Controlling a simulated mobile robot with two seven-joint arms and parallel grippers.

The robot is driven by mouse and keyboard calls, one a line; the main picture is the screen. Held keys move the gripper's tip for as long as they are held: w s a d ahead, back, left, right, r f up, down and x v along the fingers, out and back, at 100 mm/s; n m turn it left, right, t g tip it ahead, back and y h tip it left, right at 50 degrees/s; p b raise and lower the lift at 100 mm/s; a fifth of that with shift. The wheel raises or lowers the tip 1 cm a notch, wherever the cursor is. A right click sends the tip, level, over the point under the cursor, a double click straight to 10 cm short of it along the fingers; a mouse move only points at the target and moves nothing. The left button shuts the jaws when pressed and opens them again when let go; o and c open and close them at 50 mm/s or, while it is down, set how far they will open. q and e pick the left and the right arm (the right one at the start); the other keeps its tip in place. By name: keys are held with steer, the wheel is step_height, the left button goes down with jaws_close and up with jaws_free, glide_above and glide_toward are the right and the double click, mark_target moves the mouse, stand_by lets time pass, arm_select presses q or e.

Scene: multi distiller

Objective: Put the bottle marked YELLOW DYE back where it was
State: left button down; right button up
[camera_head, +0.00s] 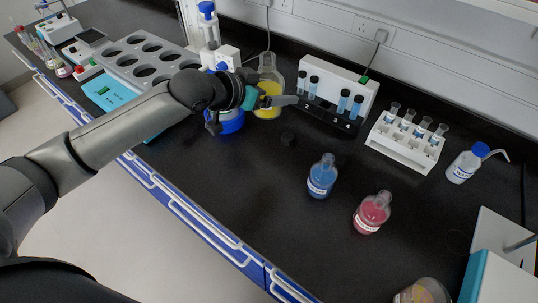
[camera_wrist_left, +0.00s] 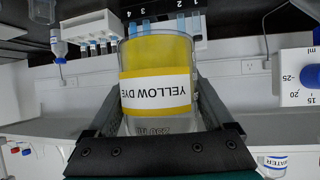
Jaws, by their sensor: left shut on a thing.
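The bottle marked YELLOW DYE (camera_head: 269,72) is a clear glass bottle with yellow liquid in its lower part, near the back of the bench. In the left wrist view the bottle (camera_wrist_left: 157,53) shows large and inverted, with its label facing the camera. My left gripper (camera_head: 277,100) is shut on it, one finger on each side. The bottle looks upright; whether its base touches the bench I cannot tell. A blue dye bottle (camera_head: 321,177) and a red dye bottle (camera_head: 371,214) stand at the front right. My right gripper is not in view.
A white device with numbered vials (camera_head: 335,90) stands just right of the held bottle. A white tube rack (camera_head: 405,143) and wash bottle (camera_head: 463,165) are farther right. A dispenser on a blue bottle (camera_head: 231,124) is close left.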

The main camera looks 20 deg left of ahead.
arm_select(q)
step_height(320, 180, down, 15)
steer(key=b, duration=0.3)
steer(key=shift+f, duration=0.15)
steer(key=shift+f+b, duration=0.6)
steer(key=shift+f, duration=1.45)
steer(key=shift+d, duration=0.1)
steer(key=shift+f, duration=0.2)
jaws_free()
steer(key=shift+s+r, duration=0.1)
steer(key=shift+r, duration=0.15)
steer(key=p+v, duration=0.3)
steer(key=v, duration=0.8)
steer(key=shift+s+a, duration=0.3)
steer(key=shift+r, duration=0.1)
